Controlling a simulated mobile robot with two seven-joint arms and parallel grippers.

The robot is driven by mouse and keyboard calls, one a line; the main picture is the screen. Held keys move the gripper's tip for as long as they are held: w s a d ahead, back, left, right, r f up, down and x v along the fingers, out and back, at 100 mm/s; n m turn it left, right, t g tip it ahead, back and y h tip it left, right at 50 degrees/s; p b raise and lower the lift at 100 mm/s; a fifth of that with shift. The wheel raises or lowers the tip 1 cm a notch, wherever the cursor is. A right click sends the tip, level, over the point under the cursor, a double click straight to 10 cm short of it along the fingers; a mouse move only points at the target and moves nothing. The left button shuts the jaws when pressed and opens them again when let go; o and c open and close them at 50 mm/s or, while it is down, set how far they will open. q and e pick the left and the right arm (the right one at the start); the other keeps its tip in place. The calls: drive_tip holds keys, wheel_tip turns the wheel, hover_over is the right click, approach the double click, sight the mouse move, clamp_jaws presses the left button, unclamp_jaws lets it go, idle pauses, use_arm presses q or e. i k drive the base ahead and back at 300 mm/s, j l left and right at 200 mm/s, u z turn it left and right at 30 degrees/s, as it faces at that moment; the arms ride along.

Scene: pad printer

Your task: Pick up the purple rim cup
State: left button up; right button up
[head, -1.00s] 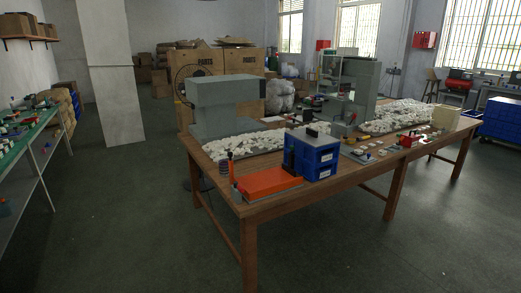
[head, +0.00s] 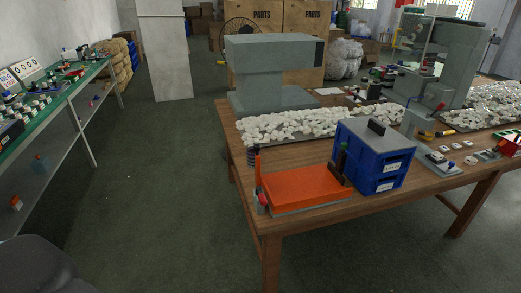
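I cannot make out a purple rim cup in the head view. The wooden table (head: 275,222) stands ahead and to the right, with many small items on it too small to identify. A green-topped bench (head: 88,77) along the left wall also holds small coloured items that I cannot identify. Neither of my grippers is in view.
The table's near end holds an orange tray (head: 305,188), blue drawer boxes (head: 372,160), a grey machine (head: 262,75) and white pieces (head: 300,122). A second machine (head: 458,60) stands farther right. Floor (head: 165,190) between bench and table is clear.

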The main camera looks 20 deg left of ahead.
sight(253, 158)
drive_tip(key=i+l+u, duration=0.45)
drive_tip(key=i, duration=0.25)
drive_tip(key=i+l+u, duration=0.4)
drive_tip(key=i+l, duration=0.25)
